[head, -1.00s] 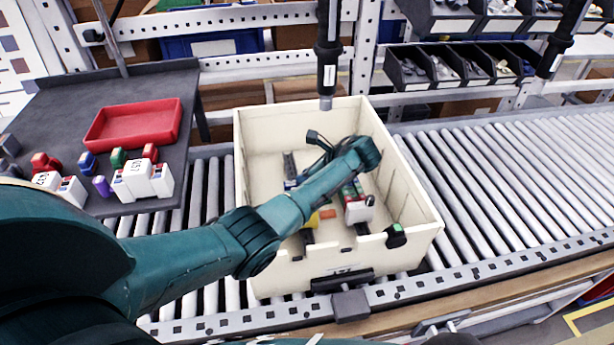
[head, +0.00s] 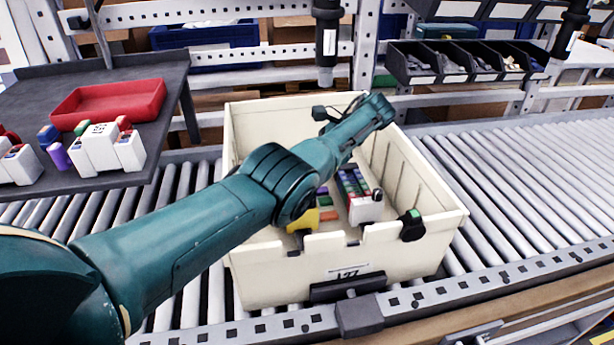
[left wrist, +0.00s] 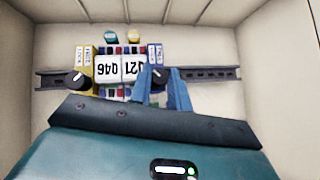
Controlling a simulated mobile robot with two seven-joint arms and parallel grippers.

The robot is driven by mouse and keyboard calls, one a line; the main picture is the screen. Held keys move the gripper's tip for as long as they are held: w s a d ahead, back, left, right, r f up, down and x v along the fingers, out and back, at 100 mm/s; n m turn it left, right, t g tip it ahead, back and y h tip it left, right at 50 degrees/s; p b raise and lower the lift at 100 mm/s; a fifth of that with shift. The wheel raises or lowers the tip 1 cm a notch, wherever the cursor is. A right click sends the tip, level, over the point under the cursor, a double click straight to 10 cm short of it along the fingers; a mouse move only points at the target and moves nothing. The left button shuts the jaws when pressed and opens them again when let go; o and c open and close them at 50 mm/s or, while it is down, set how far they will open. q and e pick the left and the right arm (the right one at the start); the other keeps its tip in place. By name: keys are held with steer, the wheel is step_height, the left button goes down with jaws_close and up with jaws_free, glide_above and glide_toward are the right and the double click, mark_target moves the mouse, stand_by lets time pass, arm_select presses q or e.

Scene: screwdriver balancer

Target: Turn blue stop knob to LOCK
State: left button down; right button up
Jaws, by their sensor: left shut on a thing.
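The blue stop (left wrist: 155,55) is at the right end of a row of modules on a rail inside the cream crate (head: 300,255). In the left wrist view, its dark round knob (left wrist: 157,74) sits between the blue fingers of my left gripper (left wrist: 160,80), which is shut on it. The knob's pointer is too small and covered to read. A yellow stop (left wrist: 86,62) with its own black knob (left wrist: 76,81) is at the left end; it also shows in the head view (head: 303,220). In the head view my arm hides the left gripper and blue stop. My right gripper is not in view.
White modules (left wrist: 120,68) stand between the stops, close to my fingers. The crate rests on a roller conveyor (head: 530,170). A grey table (head: 30,100) with a red tray (head: 108,102) is at the left. A tool (head: 326,45) hangs above the crate's rear.

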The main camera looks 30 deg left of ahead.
arm_select(q)
steer(key=shift+f+b, duration=0.1)
steer(key=shift+b, duration=0.2)
stand_by(0.4)
steer(key=c, duration=1.3)
jaws_free()
